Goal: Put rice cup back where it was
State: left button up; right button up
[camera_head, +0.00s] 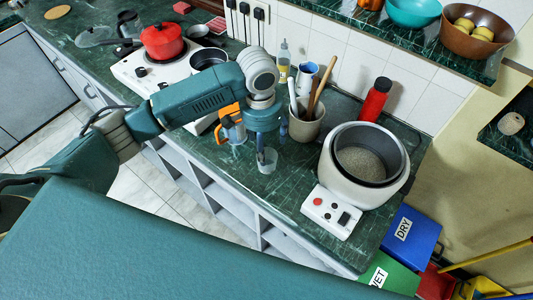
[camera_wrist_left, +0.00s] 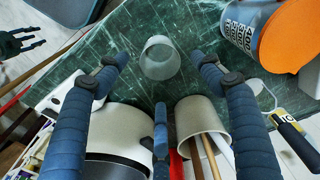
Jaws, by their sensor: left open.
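The rice cup (camera_head: 266,160), a small clear cup, stands upright near the front edge of the green counter. In the left wrist view the cup (camera_wrist_left: 160,60) lies ahead of the spread fingers and looks empty. My left gripper (camera_head: 264,140) points down just above the cup. Its blue fingers (camera_wrist_left: 160,85) are open and hold nothing; I cannot tell whether any finger touches the cup. The rice cooker (camera_head: 335,180) stands open to the right, with rice (camera_head: 365,163) inside. A small dark hand, apparently my right gripper (camera_wrist_left: 20,42), shows at the wrist view's left edge.
A utensil pot (camera_head: 305,124) stands close behind the gripper on its right. An orange-lidded jug (camera_head: 233,128) stands close on its left. A red bottle (camera_head: 376,98) is behind the cooker. A hob with a red pot (camera_head: 162,42) is farther left. The counter's front edge is near.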

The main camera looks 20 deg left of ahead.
pick_arm(q)
notch_tip(320, 180, up, 4)
jog(key=shift+s+a+f, duration=0.1)
jog(key=shift+f, duration=0.05)
dwell(0.5)
